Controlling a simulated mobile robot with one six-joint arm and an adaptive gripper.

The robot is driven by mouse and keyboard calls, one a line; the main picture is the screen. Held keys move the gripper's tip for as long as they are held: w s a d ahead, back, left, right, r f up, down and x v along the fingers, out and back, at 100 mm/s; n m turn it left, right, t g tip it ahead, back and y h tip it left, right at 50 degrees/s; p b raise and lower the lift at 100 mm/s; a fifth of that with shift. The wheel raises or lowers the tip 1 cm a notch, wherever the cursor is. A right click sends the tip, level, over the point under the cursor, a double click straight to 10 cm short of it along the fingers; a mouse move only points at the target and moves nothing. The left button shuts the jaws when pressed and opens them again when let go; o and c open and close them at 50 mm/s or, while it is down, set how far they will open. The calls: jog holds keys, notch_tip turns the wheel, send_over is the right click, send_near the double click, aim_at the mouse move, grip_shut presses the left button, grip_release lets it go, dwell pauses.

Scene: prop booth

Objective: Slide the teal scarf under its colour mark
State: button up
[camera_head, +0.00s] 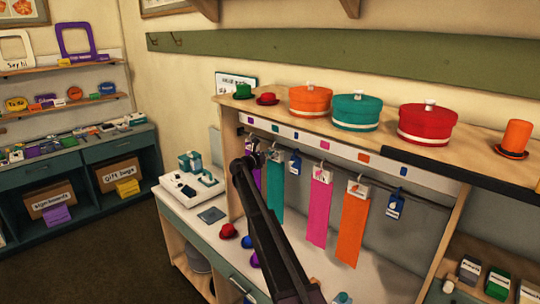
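The teal scarf (275,190) hangs from the rail (340,175) by a white-topped hanger, between the purple scarf (257,177) and the pink scarf (320,212). A pale strip (345,151) above the rail carries a row of small coloured squares. My gripper (254,151) is at the rail's left end, close to the purple and teal scarves' hangers. My arm hides part of the purple scarf. The fingers are dark and small, so I cannot tell whether they are open or touching a hanger.
An orange scarf (351,228) and blue tags (395,205) also hang on the rail. Hat boxes (357,112) and small hats stand on the top shelf. The rail has gaps between pink, orange and the right tag.

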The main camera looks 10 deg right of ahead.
jog(key=shift+a, duration=0.1)
jog(key=v, duration=1.2)
dwell(0.5)
jog(key=s+d+f+m+g+y+b, duration=0.2)
jog(key=s+d+f+m, duration=0.3)
jog(key=s, duration=0.4)
jog(key=s+d+f+m+g+y+b, duration=0.1)
jog(key=s+d+f+m+g+y, duration=0.2)
jog(key=s+f, duration=0.45)
jog(key=s+d+f+m+g+y+b, duration=0.1)
jog(key=s+d+f+m+g+b, duration=0.15)
jog(key=s+f+m, duration=0.5)
jog(key=s+a+f+m+g+y+b, duration=0.1)
jog(key=s+f+m+y, duration=0.1)
jog(key=s, duration=0.7)
jog(key=s+a+f+m+g+y+b, duration=0.1)
jog(key=s+f+m+y, duration=0.1)
jog(key=s, duration=0.7)
jog(key=s+a+f+m+g+y, duration=0.1)
jog(key=s+f+m+y, duration=0.2)
jog(key=s, duration=0.5)
jog(key=m+y, duration=0.1)
jog(key=m, duration=0.1)
jog(key=shift+s+a+m+y+b, duration=0.3)
jog(key=shift+s+m+b, duration=0.05)
jog(key=shift+s+b, duration=0.05)
